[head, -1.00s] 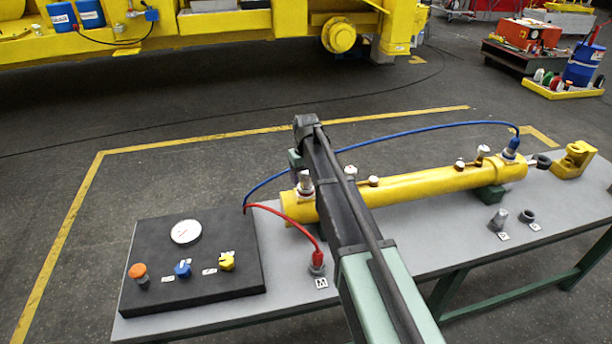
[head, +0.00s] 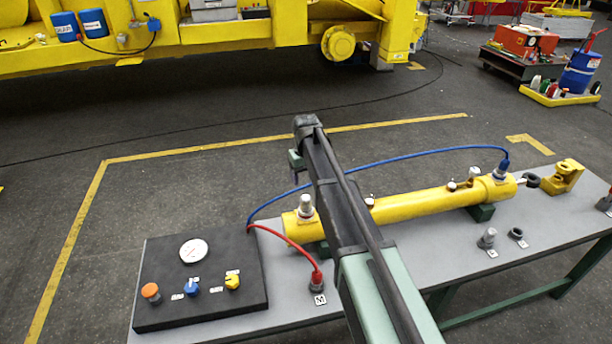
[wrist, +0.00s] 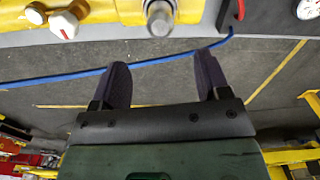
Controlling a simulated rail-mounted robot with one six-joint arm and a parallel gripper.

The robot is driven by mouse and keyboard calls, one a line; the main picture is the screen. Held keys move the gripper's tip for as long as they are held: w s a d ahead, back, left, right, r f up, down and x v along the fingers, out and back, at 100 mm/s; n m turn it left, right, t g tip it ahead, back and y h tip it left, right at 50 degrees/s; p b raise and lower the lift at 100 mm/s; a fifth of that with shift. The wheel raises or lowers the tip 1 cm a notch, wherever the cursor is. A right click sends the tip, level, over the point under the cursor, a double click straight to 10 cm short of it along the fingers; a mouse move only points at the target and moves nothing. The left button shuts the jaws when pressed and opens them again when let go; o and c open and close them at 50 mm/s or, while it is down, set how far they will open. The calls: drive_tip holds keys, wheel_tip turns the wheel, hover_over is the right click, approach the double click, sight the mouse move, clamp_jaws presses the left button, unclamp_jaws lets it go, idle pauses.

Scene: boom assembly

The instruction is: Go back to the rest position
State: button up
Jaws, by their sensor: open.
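My gripper (wrist: 163,78) is open in the wrist view, its two dark fingers apart with nothing between them. A metal fitting (wrist: 160,20) of the yellow cylinder shows beyond the fingertips, and a blue hose (wrist: 70,74) crosses behind the fingers. In the head view my arm reaches over the bench in front of the yellow cylinder (head: 420,203) and hides part of it.
The grey bench (head: 410,262) holds a black control panel (head: 215,262), a red hose (head: 290,244) on the M socket, a yellow bracket (head: 562,177) and small fittings (head: 487,238). A yellow machine (head: 230,38) stands behind. The floor between is mostly clear.

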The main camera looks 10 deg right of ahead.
drive_tip(key=s+f+m+b, duration=0.1)
drive_tip(key=s+f+b, duration=0.3)
drive_tip(key=s, duration=1.1)
drive_tip(key=s+f+m+b, duration=0.1)
drive_tip(key=s+f+b, duration=0.2)
drive_tip(key=s, duration=1.2)
drive_tip(key=shift+s+f+b, duration=0.15)
drive_tip(key=shift+f+b, duration=0.25)
